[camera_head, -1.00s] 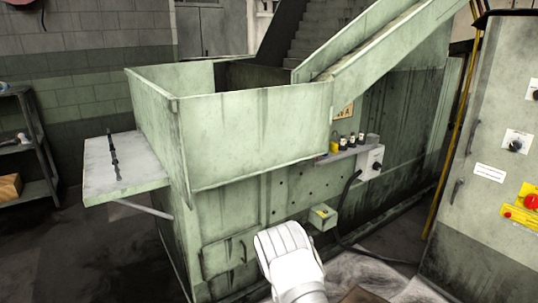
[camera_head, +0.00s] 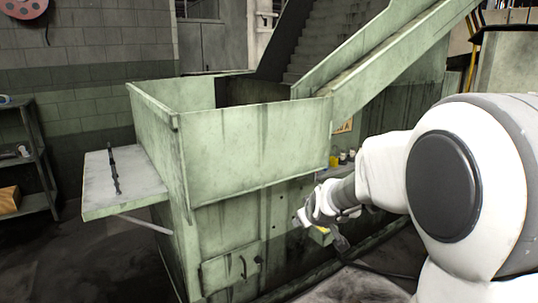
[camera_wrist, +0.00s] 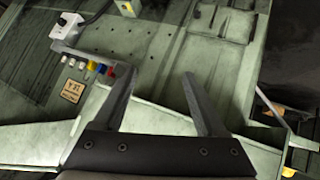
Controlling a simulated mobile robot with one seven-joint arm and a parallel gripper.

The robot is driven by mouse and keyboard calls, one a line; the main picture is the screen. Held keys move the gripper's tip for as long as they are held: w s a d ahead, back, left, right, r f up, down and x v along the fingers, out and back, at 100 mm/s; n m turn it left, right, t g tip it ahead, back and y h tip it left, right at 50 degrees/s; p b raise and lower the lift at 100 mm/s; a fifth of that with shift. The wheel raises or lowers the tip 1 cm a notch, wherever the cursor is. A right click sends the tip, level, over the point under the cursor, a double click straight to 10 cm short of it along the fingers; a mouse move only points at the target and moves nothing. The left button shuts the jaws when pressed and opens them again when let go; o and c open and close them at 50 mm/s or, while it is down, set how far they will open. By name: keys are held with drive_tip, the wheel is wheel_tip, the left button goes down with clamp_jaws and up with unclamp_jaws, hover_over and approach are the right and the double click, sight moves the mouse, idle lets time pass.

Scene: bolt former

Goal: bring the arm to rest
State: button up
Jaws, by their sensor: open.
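My arm (camera_head: 400,165) reaches in from the right of the head view, with its large white joint close to the camera. My gripper (camera_head: 322,231) hangs in front of the green machine's front wall (camera_head: 225,230), low and right of the hopper. In the wrist view my gripper (camera_wrist: 159,75) shows two grey fingers spread apart with nothing between them. It is open and empty. The machine's wall fills the view behind the fingers; I cannot tell the exact gap to it.
A shelf with small bottles (camera_wrist: 95,67) and a sign (camera_wrist: 72,91) are near the fingers in the wrist view. A side table (camera_head: 130,183) with a dark rod juts out left of the hopper (camera_head: 250,145). The floor at lower left is clear.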

drive_tip(key=s+d+r+m+g, duration=0.2)
drive_tip(key=s+m, duration=0.1)
drive_tip(key=s, duration=1.4)
drive_tip(key=s+d+r+m+g, duration=0.2)
drive_tip(key=s+r, duration=0.1)
drive_tip(key=s, duration=1.3)
wheel_tip(320, 180, up, 28)
drive_tip(key=s+p, duration=0.1)
drive_tip(key=p, duration=2.7)
drive_tip(key=shift+g+h, duration=0.3)
drive_tip(key=shift+s, duration=0.1)
drive_tip(key=shift+c, duration=0.3)
